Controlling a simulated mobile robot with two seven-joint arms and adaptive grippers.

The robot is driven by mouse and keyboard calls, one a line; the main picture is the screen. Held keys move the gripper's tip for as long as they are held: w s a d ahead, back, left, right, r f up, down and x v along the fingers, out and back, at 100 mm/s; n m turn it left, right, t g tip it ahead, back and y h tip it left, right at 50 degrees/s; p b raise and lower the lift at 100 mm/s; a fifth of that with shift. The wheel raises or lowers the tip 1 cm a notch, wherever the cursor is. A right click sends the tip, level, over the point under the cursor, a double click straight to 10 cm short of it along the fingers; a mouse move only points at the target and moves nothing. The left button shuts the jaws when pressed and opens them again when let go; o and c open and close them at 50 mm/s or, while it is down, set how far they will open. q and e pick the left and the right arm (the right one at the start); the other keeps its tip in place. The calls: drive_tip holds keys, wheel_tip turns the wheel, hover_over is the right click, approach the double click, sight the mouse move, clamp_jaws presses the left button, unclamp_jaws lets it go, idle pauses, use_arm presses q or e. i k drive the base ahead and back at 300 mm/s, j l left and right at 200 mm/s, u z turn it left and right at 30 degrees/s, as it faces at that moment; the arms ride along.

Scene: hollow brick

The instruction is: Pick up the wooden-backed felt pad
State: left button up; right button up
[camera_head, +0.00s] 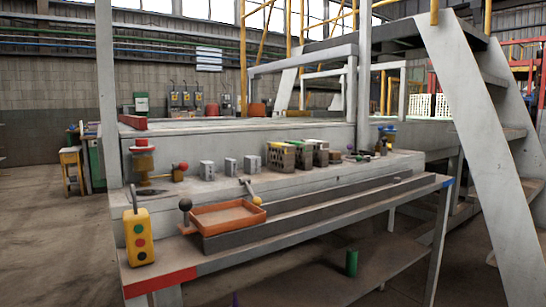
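I cannot make out the wooden-backed felt pad for certain. Small items lie near the right end of the workbench (330,205), too small to tell apart. Several grey hollow blocks (281,157) stand in the middle of its raised back shelf, some with yellowish tops. Neither of my grippers is in view.
An orange tray (228,231) sits at the bench front, beside a dark-knobbed lever (185,205). A yellow button box (138,237) is at the left end. A green cylinder (351,263) stands on the lower shelf. A white stair frame (480,140) rises right. The left floor is open.

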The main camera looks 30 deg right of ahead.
sight(334, 156)
drive_tip(key=l+u, duration=0.35)
drive_tip(key=l, duration=0.15)
drive_tip(key=l+u, duration=0.4)
drive_tip(key=l, duration=0.2)
drive_tip(key=l+u, duration=0.15)
drive_tip(key=l, duration=0.4)
drive_tip(key=k+l+u, duration=0.15)
drive_tip(key=l, duration=1)
drive_tip(key=k+l, duration=0.15)
drive_tip(key=l, duration=0.4)
drive_tip(key=u, duration=0.05)
